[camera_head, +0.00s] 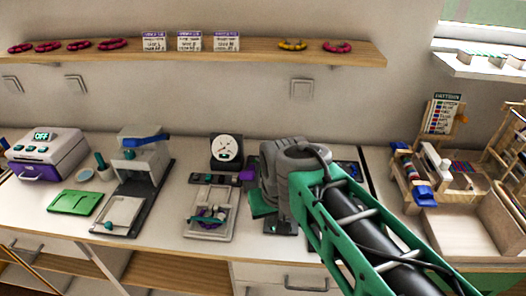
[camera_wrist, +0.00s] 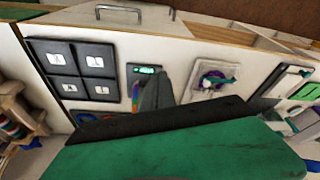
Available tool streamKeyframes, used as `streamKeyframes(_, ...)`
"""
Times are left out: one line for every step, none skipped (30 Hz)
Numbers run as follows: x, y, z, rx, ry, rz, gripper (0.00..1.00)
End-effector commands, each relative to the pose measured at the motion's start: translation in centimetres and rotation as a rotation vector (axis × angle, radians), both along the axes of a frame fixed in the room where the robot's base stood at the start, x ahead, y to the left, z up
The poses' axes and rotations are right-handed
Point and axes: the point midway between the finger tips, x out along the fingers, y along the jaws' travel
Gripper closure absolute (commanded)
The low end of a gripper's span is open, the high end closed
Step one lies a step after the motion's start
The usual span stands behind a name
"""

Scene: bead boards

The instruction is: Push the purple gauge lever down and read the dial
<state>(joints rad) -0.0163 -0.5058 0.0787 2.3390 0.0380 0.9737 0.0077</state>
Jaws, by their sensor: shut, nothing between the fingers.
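The dial gauge (camera_head: 226,149) has a black body and a round white face with a needle. It stands at the back of the bench near the wall; its reading is too small to make out. The purple lever (camera_head: 247,174) sticks out at the gauge's lower right, just left of my grey wrist. My gripper (camera_wrist: 157,78) is shut and empty, its grey fingers pointing at the bench beside a small device with a lit green display (camera_wrist: 146,70). In the head view my wrist hides the fingertips. The gauge and lever cannot be made out in the wrist view.
A tray (camera_head: 209,234) with purple and teal parts lies in front of the gauge. A press with a blue handle (camera_head: 148,141) stands left. A black panel with several tiles (camera_wrist: 73,68) lies beside the display device. A shelf (camera_head: 270,53) runs above.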

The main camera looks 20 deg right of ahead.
Motion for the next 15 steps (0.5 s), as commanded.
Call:
streamKeyframes(2.3,-0.3,2.7,-0.004,0.015,-0.025,1.0)
streamKeyframes(3.8,-0.5,4.0,-0.008,0.028,-0.045,1.0)
streamKeyframes(6.0,-0.7,5.9,-0.01,0.045,-0.076,1.0)
streamKeyframes(7.6,-0.9,7.2,-0.011,0.06,-0.102,1.0)
streamKeyframes(9.3,-1.0,8.5,-0.011,0.074,-0.13,1.0)
streamKeyframes(11.5,-1.1,9.9,-0.007,0.09,-0.165,1.0)
streamKeyframes(13.1,-1.1,10.8,-0.004,0.104,-0.19,1.0)
streamKeyframes(14.5,-1.1,11.6,-0.001,0.119,-0.215,1.0)
streamKeyframes(16.3,-1.1,12.4,0.007,0.133,-0.249,1.0)
streamKeyframes(17.5,-1.0,12.9,0.012,0.144,-0.27,1.0)
streamKeyframes(18.6,-0.9,13.3,0.019,0.153,-0.289,1.0)
streamKeyframes(19.8,-0.7,13.7,0.027,0.164,-0.312,1.0)
streamKeyframes(20.4,-0.6,13.8,0.032,0.172,-0.326,1.0)
streamKeyframes(21.1,-0.5,14.0,0.037,0.175,-0.338,1.0)
streamKeyframes(21.6,-0.4,14.1,0.043,0.182,-0.351,1.0)
